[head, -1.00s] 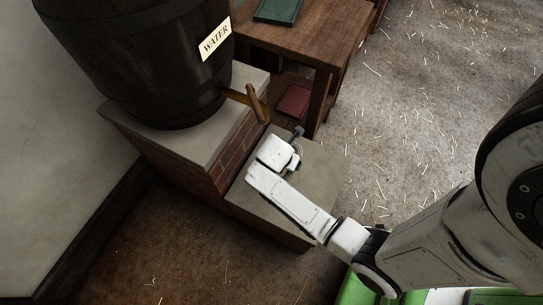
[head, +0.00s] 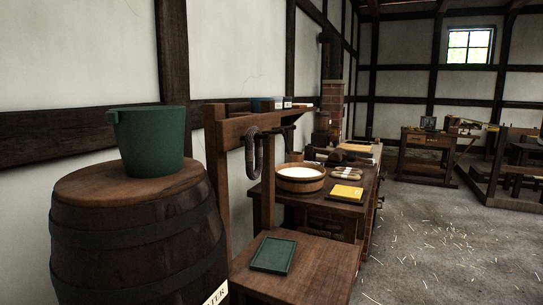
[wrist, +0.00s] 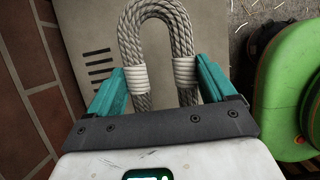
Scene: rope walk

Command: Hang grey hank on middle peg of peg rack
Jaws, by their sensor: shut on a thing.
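The grey hank (wrist: 158,12) is a looped rope with white bindings, seen in the wrist view. My gripper (wrist: 160,73) is shut on it, with a teal finger at each side by the bindings. The loop points away from the gripper; the lower ends are hidden behind the gripper body. In the head view the wooden peg rack (head: 262,122) stands beyond the barrel. A brownish looped hank (head: 253,158) hangs on it near the left end. A dark peg or hanging end shows further right; the middle peg is not clear. My gripper is outside the head view.
A barrel (head: 140,235) with a green bucket (head: 152,140) stands at the left. A low table with a green tray (head: 273,255) is before the rack. A bench behind holds a round tub (head: 300,178) and a yellow book (head: 345,193). The floor at right is open.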

